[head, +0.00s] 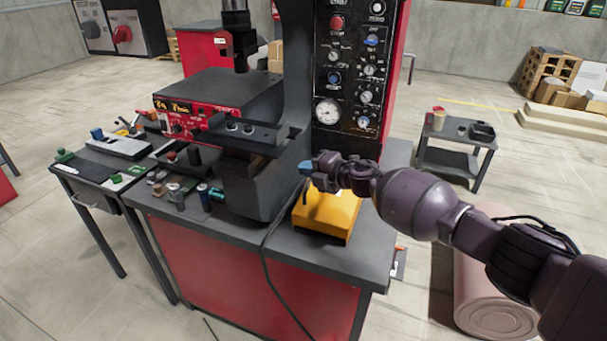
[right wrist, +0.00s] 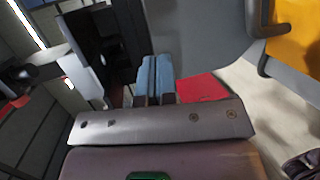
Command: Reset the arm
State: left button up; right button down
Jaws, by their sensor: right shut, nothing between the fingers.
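My right arm comes in from the right in the head view. Its gripper (head: 306,167) has blue fingertips and hangs just above the yellow box (head: 328,214) on the machine's bench top. In the right wrist view the two blue fingers (right wrist: 153,80) are together with nothing between them. Part of the yellow box shows at the top right of that view (right wrist: 298,32). My left arm and gripper are not in view.
A press machine with a control panel (head: 346,70) stands behind the gripper on a red cabinet (head: 250,275). A black cable runs down the cabinet's front. A side table (head: 85,172) with tools is at left, a small cart (head: 455,148) at right. Open floor lies around them.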

jog(key=s+a+r+m+t+y+p, duration=0.1)
jog(key=s+r+m+t, duration=0.1)
jog(key=r, duration=0.5)
jog(key=s+a+r+m+t+p, duration=0.1)
jog(key=s+r+m+t, duration=0.15)
jog(key=r, duration=0.55)
jog(key=s+d+f+m+t+h, duration=0.2)
jog(key=s+d+f+m+h, duration=0.3)
jog(key=s+d+f+m, duration=0.65)
jog(key=s+d+f+m+t+h, duration=0.1)
jog(key=s+d+f+m+h, duration=0.7)
jog(key=d, duration=0.6)
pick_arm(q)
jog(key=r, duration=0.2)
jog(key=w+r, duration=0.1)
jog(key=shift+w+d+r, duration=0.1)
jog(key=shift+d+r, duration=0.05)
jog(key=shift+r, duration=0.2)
pick_arm(e)
jog(key=s+d+f+m+g, duration=0.1)
jog(key=s+d+f+m, duration=0.1)
jog(key=s+d+f, duration=0.3)
jog(key=s+d+f+m+g+h, duration=0.1)
jog(key=s+d+f, duration=0.4)
jog(key=s+f, duration=0.5)
jog(key=s+m+g, duration=0.1)
jog(key=s+m, duration=0.1)
jog(key=s, duration=0.1)
jog(key=shift+s+m+h, duration=0.15)
jog(key=shift+m+h, duration=0.15)
